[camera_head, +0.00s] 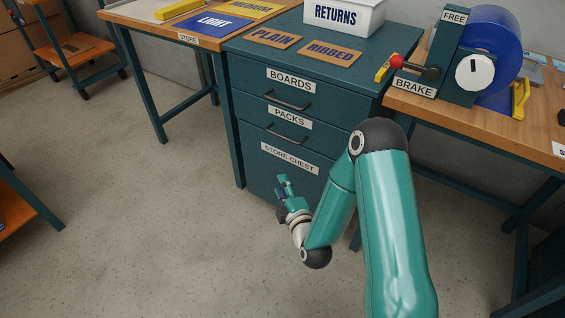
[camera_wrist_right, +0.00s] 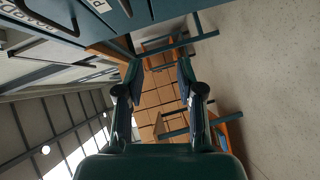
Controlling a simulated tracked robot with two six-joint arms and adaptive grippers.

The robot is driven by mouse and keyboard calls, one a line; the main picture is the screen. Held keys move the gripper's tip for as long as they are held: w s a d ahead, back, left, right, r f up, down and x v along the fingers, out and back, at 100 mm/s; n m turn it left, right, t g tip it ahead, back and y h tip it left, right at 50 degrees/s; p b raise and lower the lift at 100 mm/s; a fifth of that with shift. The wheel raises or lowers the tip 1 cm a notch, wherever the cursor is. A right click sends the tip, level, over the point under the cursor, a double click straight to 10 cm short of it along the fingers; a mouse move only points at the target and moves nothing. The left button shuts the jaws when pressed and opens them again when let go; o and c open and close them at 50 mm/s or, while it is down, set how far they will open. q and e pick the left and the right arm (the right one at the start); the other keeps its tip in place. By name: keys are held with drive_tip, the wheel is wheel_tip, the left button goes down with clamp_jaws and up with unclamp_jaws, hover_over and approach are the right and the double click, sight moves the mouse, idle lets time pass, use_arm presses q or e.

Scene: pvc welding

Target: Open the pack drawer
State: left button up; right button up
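The dark teal store chest has a packs drawer (camera_head: 323,142), labelled PACKS, in its middle. The drawer is shut, flush with the front. Its dark bar handle (camera_head: 287,133) sits below the label. My right gripper (camera_head: 284,184) is in front of the chest, lower than the packs handle and apart from it. In the right wrist view my right gripper (camera_wrist_right: 159,68) has its two fingers spread with nothing between them. That view shows part of the chest front (camera_wrist_right: 130,12) at the upper left, turned sideways. My left gripper is in neither view.
The boards drawer (camera_head: 340,103) above is shut too. A bench with a blue reel (camera_head: 497,45) adjoins right, another bench (camera_head: 150,28) left. The floor (camera_head: 130,200) in front left is clear.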

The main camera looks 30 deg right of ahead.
sight(283, 138)
use_arm(q)
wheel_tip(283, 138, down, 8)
drive_tip(key=b, duration=0.6)
use_arm(e)
drive_tip(key=w+d+r+n+h, duration=0.1)
drive_tip(key=w+d, duration=0.2)
drive_tip(key=w, duration=0.2)
drive_tip(key=w+d+t+h, duration=0.1)
drive_tip(key=w+d, duration=0.2)
drive_tip(key=w, duration=0.2)
drive_tip(key=w+d+r+n+t+h, duration=0.1)
drive_tip(key=w+d, duration=0.3)
drive_tip(key=shift+w+r+n, duration=0.3)
drive_tip(key=shift+w, duration=0.1)
clamp_jaws()
